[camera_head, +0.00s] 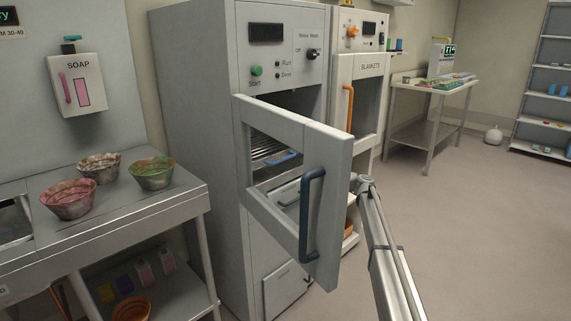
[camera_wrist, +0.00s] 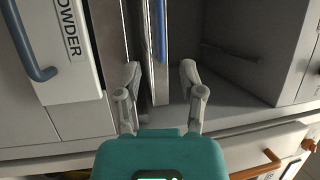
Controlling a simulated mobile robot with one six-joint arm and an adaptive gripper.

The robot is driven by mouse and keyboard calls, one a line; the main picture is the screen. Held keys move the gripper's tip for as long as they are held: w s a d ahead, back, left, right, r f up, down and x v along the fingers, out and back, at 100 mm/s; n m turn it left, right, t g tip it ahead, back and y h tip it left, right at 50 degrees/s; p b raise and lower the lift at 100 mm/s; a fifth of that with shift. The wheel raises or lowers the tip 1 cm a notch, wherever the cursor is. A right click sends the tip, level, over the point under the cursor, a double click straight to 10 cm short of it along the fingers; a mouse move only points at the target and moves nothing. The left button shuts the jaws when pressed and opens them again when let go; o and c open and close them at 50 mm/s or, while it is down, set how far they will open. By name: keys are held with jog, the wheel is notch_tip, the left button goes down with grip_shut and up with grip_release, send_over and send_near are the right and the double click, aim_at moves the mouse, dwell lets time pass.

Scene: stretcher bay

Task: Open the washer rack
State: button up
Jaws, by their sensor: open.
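The washer (camera_head: 292,55) is a tall grey cabinet with a Start button and a knob. Its framed door (camera_head: 325,165), with a long dark blue handle (camera_head: 306,215), stands swung out from the front. A wire rack (camera_head: 262,146) shows inside, with a blue piece (camera_head: 282,159) at its front. In the head view my gripper is hidden behind the door. In the wrist view my gripper (camera_wrist: 160,75) is open, its fingers apart on either side of an upright panel edge (camera_wrist: 155,85) with a blue bar (camera_wrist: 162,30). I cannot tell whether they touch it.
A soap dispenser (camera_head: 83,85) hangs above a counter with several bowls (camera_head: 70,198) at the left. A blankets cabinet (camera_head: 371,65) with an orange handle stands right of the washer. A powder drawer (camera_wrist: 62,50) is left of my gripper. The floor (camera_head: 480,230) at the right is clear.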

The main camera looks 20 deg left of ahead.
jog(key=shift+a, duration=0.1)
jog(key=a, duration=0.4)
jog(key=a+r+p, duration=0.1)
jog(key=a, duration=0.4)
jog(key=a+r+p, duration=0.1)
jog(key=a, duration=0.3)
jog(key=shift+s+a+r, duration=0.1)
jog(key=shift+a+r, duration=0.05)
jog(key=shift+r, duration=0.05)
